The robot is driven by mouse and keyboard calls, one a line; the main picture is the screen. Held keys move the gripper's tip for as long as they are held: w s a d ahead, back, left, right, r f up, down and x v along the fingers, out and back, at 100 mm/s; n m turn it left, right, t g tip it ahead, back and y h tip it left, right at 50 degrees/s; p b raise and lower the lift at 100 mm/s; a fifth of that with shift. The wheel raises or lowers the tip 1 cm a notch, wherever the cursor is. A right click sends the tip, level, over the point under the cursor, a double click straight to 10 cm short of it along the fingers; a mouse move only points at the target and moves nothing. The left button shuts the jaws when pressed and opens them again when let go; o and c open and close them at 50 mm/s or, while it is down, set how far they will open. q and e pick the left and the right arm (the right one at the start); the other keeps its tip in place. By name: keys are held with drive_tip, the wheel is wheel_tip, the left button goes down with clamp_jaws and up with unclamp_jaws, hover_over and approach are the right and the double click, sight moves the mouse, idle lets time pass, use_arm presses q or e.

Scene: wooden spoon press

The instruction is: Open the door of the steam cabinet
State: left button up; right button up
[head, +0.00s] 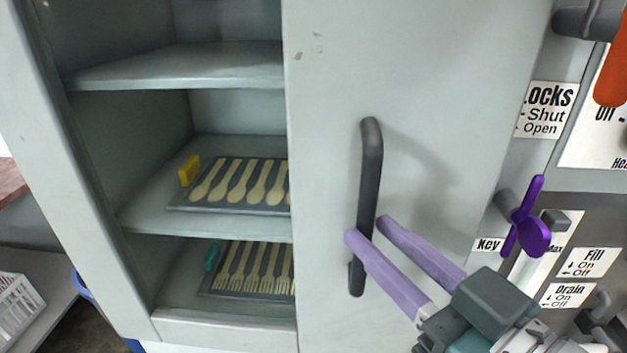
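The steam cabinet (210,65) has its left part exposed, with shelves showing inside. Its pale grey door (440,60) covers the right part, and the door's left edge stands beside the exposed shelves. A dark vertical bar handle (369,165) is on the door. My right gripper (365,229) comes in from the lower right with its two lilac fingers apart. The fingertips are at the lower half of the handle, and one finger crosses in front of it. I cannot tell whether they touch it. My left gripper is out of view.
Inside are a tray of wooden spoons (237,186) and a tray of wooden forks (252,270). Right of the door are a purple key (527,222), an orange lever (612,75) and labelled controls. A white basket (18,308) stands at lower left.

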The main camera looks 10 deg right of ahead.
drive_tip(key=shift+x, duration=1.4)
clamp_jaws()
idle(0.4)
